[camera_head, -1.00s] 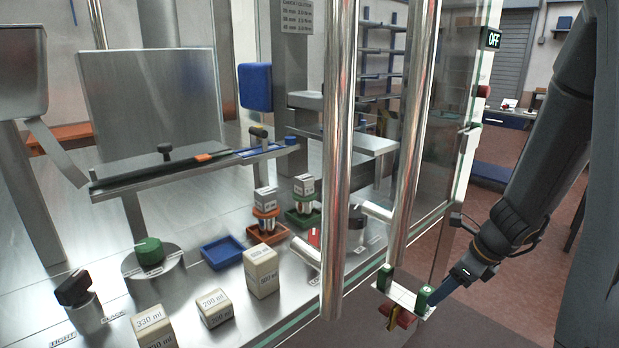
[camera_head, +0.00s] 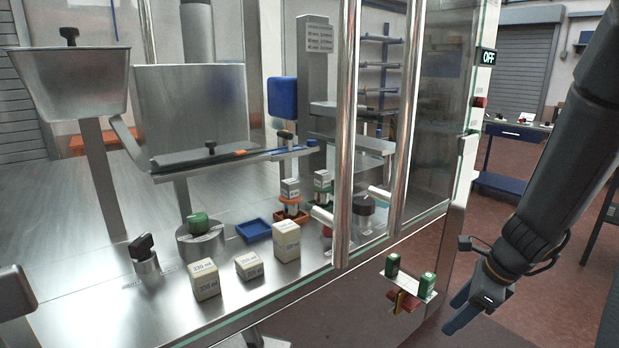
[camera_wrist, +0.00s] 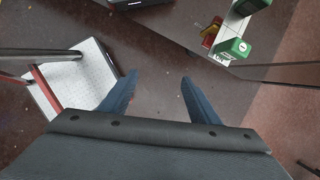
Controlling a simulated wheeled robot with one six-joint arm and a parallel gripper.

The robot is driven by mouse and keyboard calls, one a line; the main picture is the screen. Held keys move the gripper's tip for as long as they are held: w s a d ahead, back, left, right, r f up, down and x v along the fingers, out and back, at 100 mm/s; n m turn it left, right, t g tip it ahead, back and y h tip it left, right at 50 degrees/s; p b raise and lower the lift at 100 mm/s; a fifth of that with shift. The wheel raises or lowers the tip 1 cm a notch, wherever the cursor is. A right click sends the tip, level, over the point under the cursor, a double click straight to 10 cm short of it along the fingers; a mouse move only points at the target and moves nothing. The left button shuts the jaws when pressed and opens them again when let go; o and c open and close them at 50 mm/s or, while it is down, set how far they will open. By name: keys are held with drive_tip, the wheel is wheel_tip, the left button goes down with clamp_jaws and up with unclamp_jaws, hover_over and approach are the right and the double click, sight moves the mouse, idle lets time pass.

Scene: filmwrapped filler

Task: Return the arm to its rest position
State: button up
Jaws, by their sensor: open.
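My gripper (camera_head: 462,314) hangs at the lower right in the head view, at the end of my dark arm (camera_head: 560,165). Its blue fingers point down and to the left, apart from the machine. In the wrist view my gripper (camera_wrist: 158,90) has two blue fingers spread wide, with only floor between them. It is empty. The nearest part of the machine is a small bracket with green blocks (camera_head: 410,278), left of the fingers. The green block also shows in the wrist view (camera_wrist: 232,50), at the upper right.
The steel machine (camera_head: 100,305) with glass guards and upright bars (camera_head: 347,130) fills the left and middle. Labelled blocks (camera_head: 287,241) and a blue tray (camera_head: 254,230) sit on its deck. A blue-framed table (camera_head: 515,132) stands behind.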

drive_tip(key=s+a+r+n+g+h, duration=0.1)
drive_tip(key=s+a+n, duration=0.4)
drive_tip(key=n, duration=0.7)
drive_tip(key=s+a+r+n+g+h, duration=0.1)
drive_tip(key=s+a+r+n, duration=0.3)
drive_tip(key=n, duration=0.8)
drive_tip(key=s+a, duration=0.2)
drive_tip(key=a, duration=0.2)
drive_tip(key=shift+s+a+n+h, duration=0.25)
drive_tip(key=shift+a+n+h, duration=0.05)
drive_tip(key=shift+n+h, duration=0.1)
